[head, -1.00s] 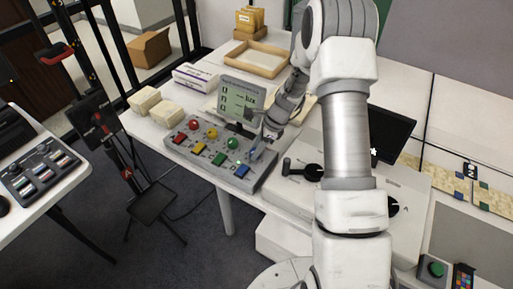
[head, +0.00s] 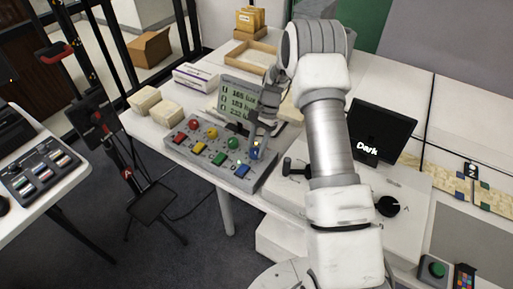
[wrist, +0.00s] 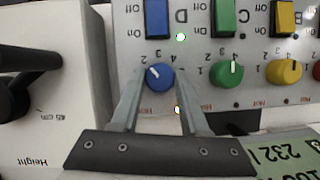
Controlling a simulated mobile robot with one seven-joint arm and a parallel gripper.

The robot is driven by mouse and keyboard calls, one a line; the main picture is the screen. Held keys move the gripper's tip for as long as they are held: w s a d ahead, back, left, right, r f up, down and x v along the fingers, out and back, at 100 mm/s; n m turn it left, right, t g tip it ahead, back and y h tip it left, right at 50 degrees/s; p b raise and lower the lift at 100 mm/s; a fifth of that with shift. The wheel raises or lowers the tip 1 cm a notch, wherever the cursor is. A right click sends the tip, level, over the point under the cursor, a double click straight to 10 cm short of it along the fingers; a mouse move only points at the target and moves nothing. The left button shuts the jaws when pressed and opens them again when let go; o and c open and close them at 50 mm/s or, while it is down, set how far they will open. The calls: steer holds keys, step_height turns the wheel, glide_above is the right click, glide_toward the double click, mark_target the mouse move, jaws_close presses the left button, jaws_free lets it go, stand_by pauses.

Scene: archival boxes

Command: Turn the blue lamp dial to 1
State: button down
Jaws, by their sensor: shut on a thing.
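The blue dial (head: 254,154) sits at the right end of the dial row on the grey control box (head: 208,166). In the wrist view the blue dial (wrist: 159,78) is between the fingertips of my gripper (wrist: 160,84), which is shut on it. Its white pointer mark slants to the upper left in that view. Small numerals ring the dial; I cannot tell exactly which one it marks. In the head view my gripper (head: 262,142) reaches down over the dial. The blue switch (wrist: 157,19), marked On and Off, is beside the dial.
The green dial (wrist: 227,74) and yellow dial (wrist: 284,72) are close beside the blue one. A display (head: 238,99) stands behind the box. A white unit with a black lever (head: 297,167) is to the right, near a black screen reading "Dark" (head: 379,131).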

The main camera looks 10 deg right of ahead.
steer(key=n+g+h, duration=0.1)
steer(key=n, duration=0.3)
steer(key=shift+w+a+n, duration=0.1)
steer(key=shift+n, duration=0.2)
steer(key=shift+a+n+g+h+b, duration=0.1)
steer(key=shift+n+g+h+b, duration=0.6)
steer(key=shift+n, duration=1.2)
steer(key=shift+t+h, duration=0.3)
steer(key=shift+c, duration=2)
jaws_free()
steer(key=shift+r, duration=0.1)
steer(key=p+v, duration=0.2)
steer(key=v, duration=1.5)
